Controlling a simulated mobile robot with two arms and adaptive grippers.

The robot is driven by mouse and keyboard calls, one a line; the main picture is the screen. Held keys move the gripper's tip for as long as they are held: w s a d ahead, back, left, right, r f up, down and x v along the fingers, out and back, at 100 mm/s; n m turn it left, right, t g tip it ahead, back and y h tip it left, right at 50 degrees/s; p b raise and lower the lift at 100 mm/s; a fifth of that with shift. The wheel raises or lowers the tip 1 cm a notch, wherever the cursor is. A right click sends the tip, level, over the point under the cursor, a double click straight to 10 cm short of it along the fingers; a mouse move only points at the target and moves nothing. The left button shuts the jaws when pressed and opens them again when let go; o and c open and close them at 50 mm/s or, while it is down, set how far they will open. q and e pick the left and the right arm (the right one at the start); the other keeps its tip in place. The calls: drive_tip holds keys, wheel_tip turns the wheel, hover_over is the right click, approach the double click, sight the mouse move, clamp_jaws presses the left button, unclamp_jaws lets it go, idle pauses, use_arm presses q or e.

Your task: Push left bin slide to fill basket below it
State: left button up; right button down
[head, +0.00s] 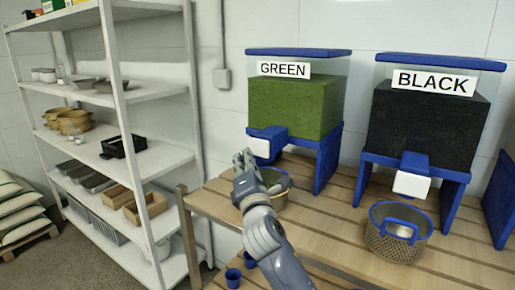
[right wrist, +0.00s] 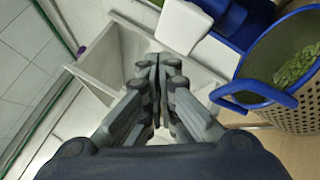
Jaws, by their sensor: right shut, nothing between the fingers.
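The left bin (head: 295,103), labelled GREEN, is clear with a blue lid and holds green material. Its blue slide (head: 275,132) has a white front block (head: 260,148), also at the top of the right wrist view (right wrist: 184,24). A basket (head: 283,189) with a blue rim stands below, partly hidden by my right arm. The right wrist view shows the basket (right wrist: 262,72) with green material (right wrist: 296,66) in it. My right gripper (head: 244,158) is shut and empty, just left of the white block and slightly below it; contact cannot be told. My left gripper is out of view.
A BLACK bin (head: 426,122) stands to the right, with an emptier-looking basket (head: 397,240) below its slide. Both are on a slatted wooden table (head: 342,235). Small blue cups (head: 233,277) are near the front. White shelves (head: 150,92) stand left, beyond a gap.

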drive_tip(key=shift+s+a+r, duration=0.1)
drive_tip(key=shift+s+a, duration=0.4)
drive_tip(key=shift+s, duration=0.25)
drive_tip(key=shift+s+a, duration=0.5)
drive_tip(key=shift+s, duration=0.2)
idle(1.0)
